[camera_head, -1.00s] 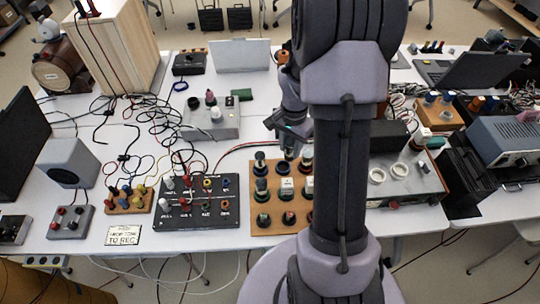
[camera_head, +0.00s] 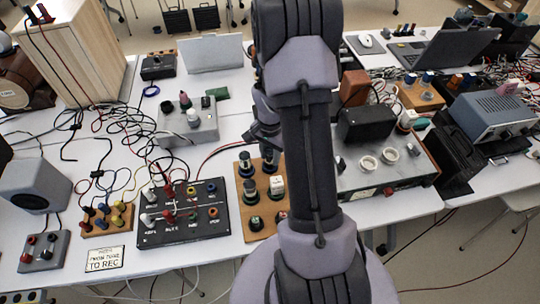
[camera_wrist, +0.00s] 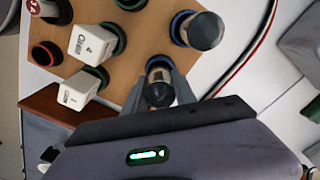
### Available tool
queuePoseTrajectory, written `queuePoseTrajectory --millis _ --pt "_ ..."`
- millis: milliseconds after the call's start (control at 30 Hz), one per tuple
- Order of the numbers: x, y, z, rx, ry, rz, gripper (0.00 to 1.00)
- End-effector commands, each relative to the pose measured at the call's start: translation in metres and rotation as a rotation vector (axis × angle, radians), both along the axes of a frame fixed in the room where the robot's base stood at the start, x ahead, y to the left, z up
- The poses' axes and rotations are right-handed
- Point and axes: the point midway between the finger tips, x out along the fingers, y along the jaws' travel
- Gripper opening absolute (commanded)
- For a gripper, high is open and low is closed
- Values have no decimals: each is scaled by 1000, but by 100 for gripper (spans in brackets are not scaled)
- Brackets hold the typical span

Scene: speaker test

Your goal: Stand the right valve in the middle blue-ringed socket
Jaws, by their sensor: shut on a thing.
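My gripper (camera_wrist: 160,88) is shut on a dark-topped valve (camera_wrist: 159,95) with a pale band low on its body. The valve stands upright at a blue-ringed socket (camera_wrist: 158,62) of the wooden board (camera_wrist: 146,42). The wrist view does not show clearly whether its base is fully seated. Another dark-topped valve (camera_wrist: 203,31) stands in the neighbouring blue-ringed socket. In the head view my gripper (camera_head: 264,135) is at the far edge of the board (camera_head: 241,216), and my arm hides the board's right side. The far left valve (camera_head: 246,163) stands beside the held one.
White block-shaped plugs (camera_wrist: 90,43) stand in green-ringed sockets close by. A black panel with knobs (camera_head: 182,214) lies left of the board. A grey instrument with two white rings (camera_head: 385,172) is on the right. Cables run over the table behind the board.

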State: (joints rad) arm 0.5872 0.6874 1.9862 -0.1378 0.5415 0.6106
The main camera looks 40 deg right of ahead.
Motion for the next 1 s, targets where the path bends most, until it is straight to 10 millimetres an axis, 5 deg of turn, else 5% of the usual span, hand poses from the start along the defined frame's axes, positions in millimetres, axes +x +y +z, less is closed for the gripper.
queuePoseTrajectory --millis 200,233,333,667,1000 --pt "0 0 -8 0 0 0 0" --pt "0 0 -7 0 0 0 38" --pt "0 0 -6 0 0 0 54" --pt "0 0 0 0 0 0 54" --pt "1 0 92 -1 -2 0 54"
